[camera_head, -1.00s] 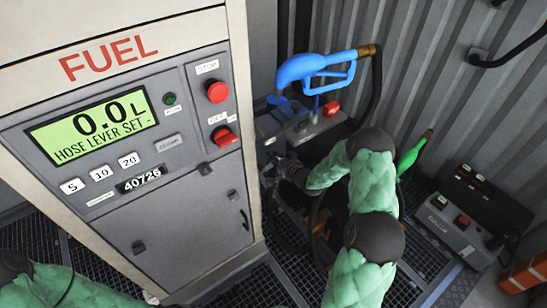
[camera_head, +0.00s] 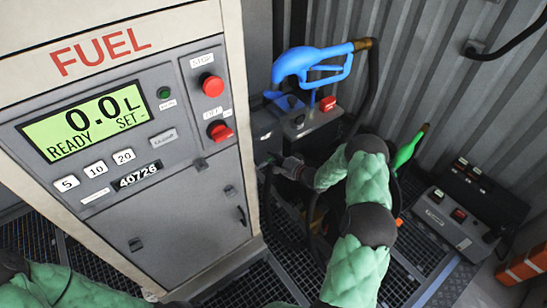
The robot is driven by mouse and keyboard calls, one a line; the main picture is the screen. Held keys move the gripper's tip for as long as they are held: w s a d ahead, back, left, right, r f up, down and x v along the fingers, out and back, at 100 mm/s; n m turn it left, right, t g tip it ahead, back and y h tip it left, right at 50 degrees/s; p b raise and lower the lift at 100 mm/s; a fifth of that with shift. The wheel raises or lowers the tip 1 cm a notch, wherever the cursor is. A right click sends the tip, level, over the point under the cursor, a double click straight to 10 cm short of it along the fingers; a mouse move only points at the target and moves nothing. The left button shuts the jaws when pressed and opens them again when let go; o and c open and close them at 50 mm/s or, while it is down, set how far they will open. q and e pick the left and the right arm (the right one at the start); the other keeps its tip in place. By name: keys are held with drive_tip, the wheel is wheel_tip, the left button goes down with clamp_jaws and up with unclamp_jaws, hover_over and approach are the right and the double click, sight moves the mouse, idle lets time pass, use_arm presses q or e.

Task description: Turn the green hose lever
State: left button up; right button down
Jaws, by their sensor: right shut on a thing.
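My right gripper (camera_head: 272,163) is at the right side of the fuel pump (camera_head: 190,205), low beside the dark box below the blue nozzle. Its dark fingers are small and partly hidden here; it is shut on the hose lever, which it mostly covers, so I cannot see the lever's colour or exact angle. The green nozzle (camera_head: 408,150) stands behind my right arm, partly hidden by it. The pump's display (camera_head: 88,120) reads 0.0 L and READY. My left arm crosses the lower left corner, and its gripper is out of view.
The blue nozzle (camera_head: 312,66) sits above a grey box with a red switch (camera_head: 327,103). A grey control box (camera_head: 455,222) stands on the grated floor at right. A corrugated wall closes the back.

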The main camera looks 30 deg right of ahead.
idle(0.6)
drive_tip(key=c, duration=1)
unclamp_jaws()
drive_tip(key=v, duration=1.2)
drive_tip(key=shift+f, duration=0.1)
